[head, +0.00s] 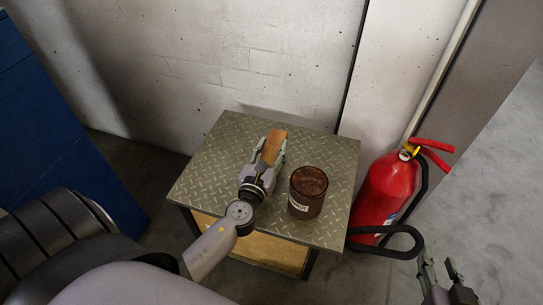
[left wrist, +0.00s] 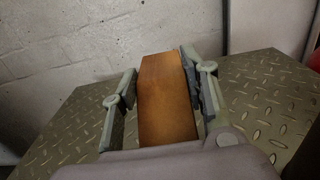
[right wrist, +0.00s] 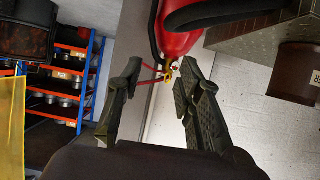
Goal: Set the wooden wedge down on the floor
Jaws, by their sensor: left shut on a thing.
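The wooden wedge (head: 271,146) is an orange-brown block seen over the metal table in the head view. My left gripper (head: 268,160) is shut on it, with a finger on each side. In the left wrist view the wedge (left wrist: 166,100) stands between the two fingers (left wrist: 163,88), its far end pointing toward the wall. I cannot tell whether the wedge touches the tabletop. My right gripper (head: 440,275) is at the lower right of the head view, beside the fire extinguisher. In the right wrist view its fingers (right wrist: 160,95) are apart with nothing between them.
The diamond-plate table (head: 215,170) bears a brown labelled can (head: 308,193) right of the left gripper. A red fire extinguisher (head: 385,190) with a black hose stands right of the table. A blue panel (head: 60,130) is at left. Bare floor (head: 165,175) shows between panel and table.

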